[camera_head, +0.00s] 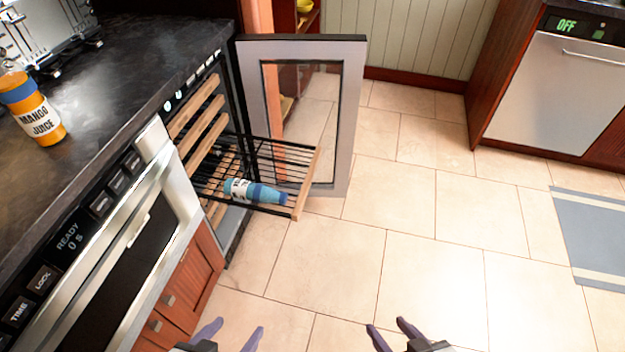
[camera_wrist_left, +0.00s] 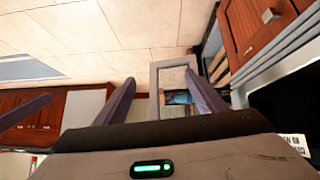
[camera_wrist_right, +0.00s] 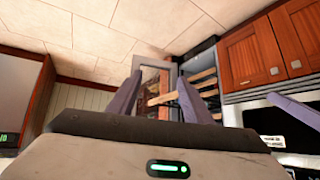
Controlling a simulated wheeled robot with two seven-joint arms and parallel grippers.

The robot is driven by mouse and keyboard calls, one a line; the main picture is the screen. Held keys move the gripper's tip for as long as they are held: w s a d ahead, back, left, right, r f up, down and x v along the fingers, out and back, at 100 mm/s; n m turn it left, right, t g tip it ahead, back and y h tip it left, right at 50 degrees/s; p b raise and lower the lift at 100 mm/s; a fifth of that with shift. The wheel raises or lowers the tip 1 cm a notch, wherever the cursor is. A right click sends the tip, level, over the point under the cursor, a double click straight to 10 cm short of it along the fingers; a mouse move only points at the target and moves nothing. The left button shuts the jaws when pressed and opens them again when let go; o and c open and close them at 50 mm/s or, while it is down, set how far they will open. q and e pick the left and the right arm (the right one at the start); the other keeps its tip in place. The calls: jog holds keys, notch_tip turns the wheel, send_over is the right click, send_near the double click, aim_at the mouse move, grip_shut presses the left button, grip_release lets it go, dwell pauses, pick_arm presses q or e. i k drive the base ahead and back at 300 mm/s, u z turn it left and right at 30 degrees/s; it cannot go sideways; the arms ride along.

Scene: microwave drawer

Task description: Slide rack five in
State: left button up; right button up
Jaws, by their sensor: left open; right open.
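In the head view a wire rack with a wooden front (camera_head: 306,184) is pulled out of the open wine cooler under the counter. A blue bottle (camera_head: 255,191) lies on its side on the rack. Other wooden-fronted racks (camera_head: 199,117) sit inside the cooler above it. The glass cooler door (camera_head: 358,110) stands open behind the rack. My left gripper (camera_head: 236,332) is open and empty at the bottom of the view. My right gripper (camera_head: 388,332) is open and empty to its right. Both are well apart from the rack. Lower racks are mostly hidden.
A counter (camera_head: 110,75) runs along the left with a mango juice bottle (camera_head: 34,108) on it. An oven (camera_head: 120,240) and wooden cabinet (camera_head: 186,290) stand below. A dishwasher (camera_head: 560,95) is at the far right. The tiled floor (camera_head: 400,220) is clear, with a grey mat (camera_head: 595,235) at right.

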aim_at(295, 216)
jog(key=k, duration=0.65)
jog(key=z, duration=0.4)
jog(key=i, duration=0.9)
jog(key=u, duration=0.5)
jog(key=i, duration=0.65)
jog(key=u, duration=0.55)
